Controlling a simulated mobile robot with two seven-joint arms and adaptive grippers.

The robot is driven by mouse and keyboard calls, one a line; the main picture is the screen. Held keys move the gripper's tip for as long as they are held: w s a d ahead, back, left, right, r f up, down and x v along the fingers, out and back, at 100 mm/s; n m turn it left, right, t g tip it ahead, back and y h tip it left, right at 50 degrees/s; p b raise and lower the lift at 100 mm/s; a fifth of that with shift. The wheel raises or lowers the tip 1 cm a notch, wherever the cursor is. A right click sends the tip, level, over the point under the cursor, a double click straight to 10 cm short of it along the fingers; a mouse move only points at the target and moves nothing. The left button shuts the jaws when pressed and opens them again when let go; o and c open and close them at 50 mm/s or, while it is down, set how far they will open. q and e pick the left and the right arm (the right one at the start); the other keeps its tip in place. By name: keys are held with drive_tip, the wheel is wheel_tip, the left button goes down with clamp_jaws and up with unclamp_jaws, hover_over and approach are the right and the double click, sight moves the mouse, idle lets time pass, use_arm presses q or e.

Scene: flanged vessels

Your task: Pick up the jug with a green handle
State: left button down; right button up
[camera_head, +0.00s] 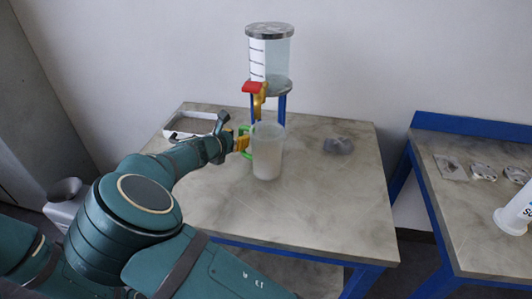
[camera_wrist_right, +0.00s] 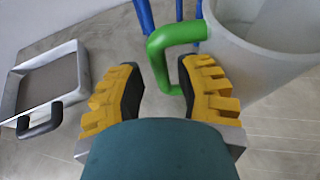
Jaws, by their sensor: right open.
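The jug (camera_head: 267,152) is a translucent white cup with a green handle (camera_head: 245,142) on its left side, standing upright on the table. In the right wrist view the jug (camera_wrist_right: 265,50) fills the upper right and its green handle (camera_wrist_right: 158,58) reaches toward my fingers. My right gripper (camera_head: 242,144) is at the handle side of the jug. In the right wrist view my right gripper (camera_wrist_right: 160,82) is open, with the handle's outer bar in the gap between its yellow fingertips. I cannot tell whether a finger touches it. My left gripper is not in view.
A clear graduated vessel (camera_head: 270,60) with a red-handled tap (camera_head: 254,87) stands on blue legs behind the jug. A shallow tray (camera_head: 185,124) lies at the back left, a small grey object (camera_head: 338,145) at right. The table's front right is clear.

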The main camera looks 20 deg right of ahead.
sight(243, 154)
drive_tip(key=x, duration=0.3)
drive_tip(key=shift+w+f, duration=0.1)
drive_tip(key=shift+f, duration=0.1)
clamp_jaws()
drive_tip(key=shift+r, duration=0.1)
